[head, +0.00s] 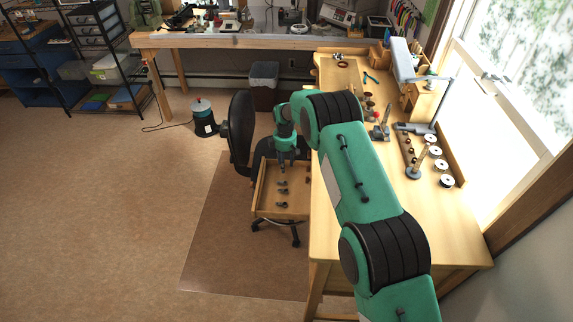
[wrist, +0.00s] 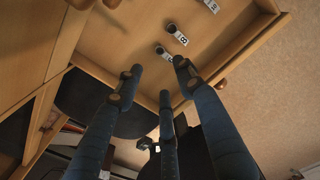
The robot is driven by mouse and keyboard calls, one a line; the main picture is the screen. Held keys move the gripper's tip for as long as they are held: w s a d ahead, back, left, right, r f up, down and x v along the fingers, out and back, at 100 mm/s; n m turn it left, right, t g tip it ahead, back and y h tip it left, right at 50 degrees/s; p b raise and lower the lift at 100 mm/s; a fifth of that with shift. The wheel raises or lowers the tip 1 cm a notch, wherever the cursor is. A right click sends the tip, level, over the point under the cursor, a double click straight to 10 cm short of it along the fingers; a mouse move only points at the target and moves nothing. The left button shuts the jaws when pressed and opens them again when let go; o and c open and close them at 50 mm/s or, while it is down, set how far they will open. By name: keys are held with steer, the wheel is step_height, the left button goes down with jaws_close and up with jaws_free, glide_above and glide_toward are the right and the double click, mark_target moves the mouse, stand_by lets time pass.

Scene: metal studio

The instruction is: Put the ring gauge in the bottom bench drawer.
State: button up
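A wooden bench drawer (head: 266,203) is pulled out from the left side of the bench; I cannot tell which level it is. Several small dark pieces (head: 282,191) lie in a row inside it. In the wrist view, the drawer (wrist: 145,28) holds dark round pieces with white number tags (wrist: 177,33). My gripper (head: 284,168) points down over the drawer's back part. In the wrist view its fingers (wrist: 157,77) are spread, with nothing visible between them. A small dark-red ring (head: 342,64) lies on the bench's far end; I cannot tell whether it is the ring gauge.
The wooden bench top (head: 440,225) is clear at its near end. Round tins (head: 441,165), a lamp (head: 407,65) and small tools stand along its right side. A dark office chair (head: 241,130) stands close left of the drawer. Open floor (head: 110,220) lies to the left.

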steer(key=s+d+r+m+t, duration=0.1)
steer(key=s+d+r+m, duration=0.2)
steer(key=r, duration=0.9)
steer(key=s+d+r+m, duration=0.1)
steer(key=s+d+r, duration=0.4)
steer(key=r, duration=0.7)
steer(key=s+d+r+m+t, duration=0.15)
steer(key=d+r, duration=0.35)
steer(key=r, duration=0.6)
steer(key=s+d+r+m, duration=0.3)
steer(key=s+d+r, duration=0.2)
steer(key=s+r, duration=0.5)
steer(key=s+d+r+m+t, duration=0.15)
steer(key=s+d+r, duration=0.25)
steer(key=s, duration=0.6)
steer(key=s+d+r+m, duration=0.25)
steer(key=s+r, duration=0.25)
steer(key=s, duration=0.5)
steer(key=s+d+f+m, duration=0.1)
steer(key=s+d+m, duration=0.1)
steer(key=s, duration=0.7)
steer(key=s+d+f+m+t, duration=0.1)
steer(key=s+d+f+m, duration=0.1)
steer(key=s, duration=0.7)
steer(key=shift+s+d+f+t, duration=0.15)
steer(key=shift+s+d+t, duration=0.15)
steer(key=shift+s+d, duration=0.15)
steer(key=shift+c, duration=0.5)
